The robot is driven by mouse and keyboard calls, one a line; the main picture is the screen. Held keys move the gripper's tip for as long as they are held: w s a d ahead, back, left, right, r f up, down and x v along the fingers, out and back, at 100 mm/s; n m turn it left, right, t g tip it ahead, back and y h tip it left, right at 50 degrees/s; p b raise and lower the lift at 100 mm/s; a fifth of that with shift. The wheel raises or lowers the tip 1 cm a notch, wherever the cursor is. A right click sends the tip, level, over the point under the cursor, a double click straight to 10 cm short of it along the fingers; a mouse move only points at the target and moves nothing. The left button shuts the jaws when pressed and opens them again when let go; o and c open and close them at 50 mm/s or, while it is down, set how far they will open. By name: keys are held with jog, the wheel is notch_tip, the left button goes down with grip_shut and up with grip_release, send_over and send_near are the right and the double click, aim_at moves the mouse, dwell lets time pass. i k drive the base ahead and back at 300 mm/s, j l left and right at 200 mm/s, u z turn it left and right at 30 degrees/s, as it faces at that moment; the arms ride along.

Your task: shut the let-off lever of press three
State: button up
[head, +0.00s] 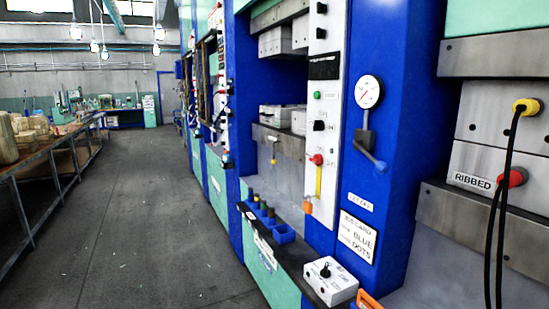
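A lever with a dark body and a blue-grey handle (368,151) is on the blue press column, right of centre in the head view. It hangs below a round white gauge (367,91), and its handle slants down to the right. A small label (361,200) below it is too blurred to read. I cannot tell a press number from this view. A white control panel (323,110) with a red knob and a yellow strip stands left of the lever. My gripper is not in view.
The grey aisle floor (140,230) is clear. A loaded table (50,145) lines the left.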

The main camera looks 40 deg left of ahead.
aim_at(381, 167)
jog(key=u, duration=0.75)
